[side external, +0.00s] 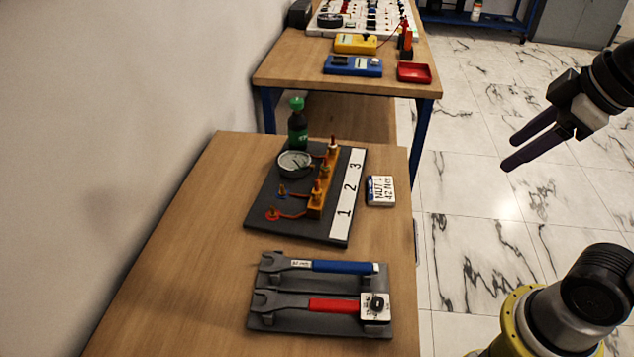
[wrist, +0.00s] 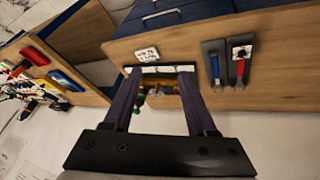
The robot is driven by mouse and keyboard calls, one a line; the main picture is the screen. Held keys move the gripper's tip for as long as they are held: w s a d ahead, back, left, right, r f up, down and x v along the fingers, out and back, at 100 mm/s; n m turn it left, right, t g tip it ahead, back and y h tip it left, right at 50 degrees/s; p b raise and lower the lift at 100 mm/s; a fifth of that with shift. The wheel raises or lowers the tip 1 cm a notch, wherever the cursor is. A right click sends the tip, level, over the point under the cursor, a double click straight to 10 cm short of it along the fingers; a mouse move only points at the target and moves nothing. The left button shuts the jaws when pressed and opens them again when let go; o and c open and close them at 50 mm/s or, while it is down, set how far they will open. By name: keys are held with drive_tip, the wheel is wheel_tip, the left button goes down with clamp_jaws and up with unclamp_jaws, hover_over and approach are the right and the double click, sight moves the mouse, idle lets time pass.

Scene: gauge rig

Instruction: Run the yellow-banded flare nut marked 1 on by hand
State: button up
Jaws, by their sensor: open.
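A dark board (side external: 257,218) on the near table carries a brass manifold block (side external: 324,188) with several upright fittings. A white strip (side external: 346,200) beside the block reads 1, 2, 3, with 1 nearest. Two small brass pieces lie left of the block: one with a red ring and red line (side external: 273,213), one blue (side external: 282,191). I cannot make out a yellow band or which piece is nut 1. My gripper (side external: 507,153) is open and empty, high and to the right of the table. In the wrist view my gripper's fingers (wrist: 160,73) partly hide the board.
A small display reading NUT 1 (side external: 380,190) sits right of the board. A round gauge or dish (side external: 295,163) and a green-capped bottle (side external: 297,128) stand at its back left. Blue-handled (side external: 345,267) and red-handled (side external: 335,306) wrenches lie on a grey rack in front. A wall is left.

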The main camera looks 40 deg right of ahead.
drive_tip(key=w+a+r+n+g, duration=0.1)
drive_tip(key=w+a+r+n, duration=0.1)
drive_tip(key=w+r+n, duration=0.45)
drive_tip(key=n+g, duration=0.4)
hover_over(317, 180)
wheel_tip(317, 180, down, 13)
wheel_tip(317, 180, down, 13)
clamp_jaws()
